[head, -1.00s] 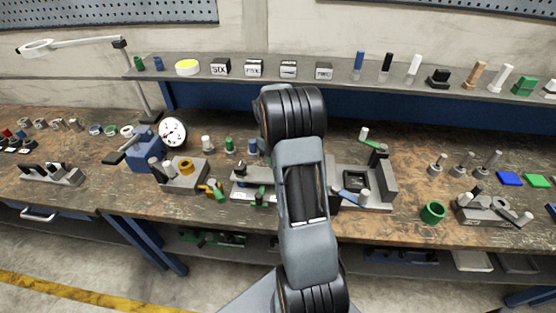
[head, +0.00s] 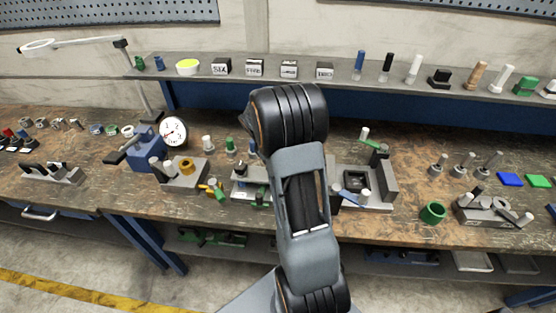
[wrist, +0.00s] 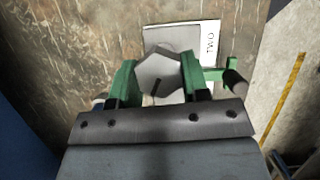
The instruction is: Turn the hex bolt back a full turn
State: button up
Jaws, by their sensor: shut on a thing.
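The grey hex bolt (wrist: 162,70) shows its six-sided head in the wrist view, between the two green fingers of my gripper (wrist: 158,76). The fingers are shut on opposite sides of the head, and a dark line shows on its face. In the head view, my arm hides the gripper and the bolt.
A green lever with a dark knob (wrist: 236,82) stands close to the right of my gripper in the wrist view. In the head view, a fixture with a blue lever (head: 384,190) stands right of my arm. A dial gauge (head: 173,131) stands at left.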

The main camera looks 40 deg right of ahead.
jog(key=n+t, duration=0.1)
jog(key=n, duration=0.1)
jog(key=n+p, duration=0.1)
jog(key=n, duration=0.2)
jog(key=shift+s+a+f+n+t+h, duration=0.1)
jog(key=shift+s+a+n+t+h, duration=0.1)
jog(key=shift+n+t+h, duration=0.15)
jog(key=n+t+p, duration=0.2)
jog(key=n+p, duration=0.1)
jog(key=n, duration=0.1)
jog(key=shift+s+n, duration=0.1)
jog(key=shift+n, duration=0.15)
jog(key=n+t+p, duration=0.1)
jog(key=n+p, duration=0.1)
jog(key=n, duration=0.1)
jog(key=shift+s+d+n, duration=0.1)
jog(key=shift+n, duration=0.2)
jog(key=shift+f+n+t+y, duration=0.1)
jog(key=shift+n+t+y, duration=0.3)
jog(key=shift+n, duration=0.65)
jog(key=shift+n+t+y, duration=0.25)
jog(key=shift+n+t, duration=0.1)
jog(key=shift+n, duration=1)
jog(key=o, duration=0.8)
jog(key=shift+p, duration=0.3)
jog(key=shift+o, duration=0.6)
jog(key=shift+d, duration=0.1)
jog(key=shift+r, duration=0.2)
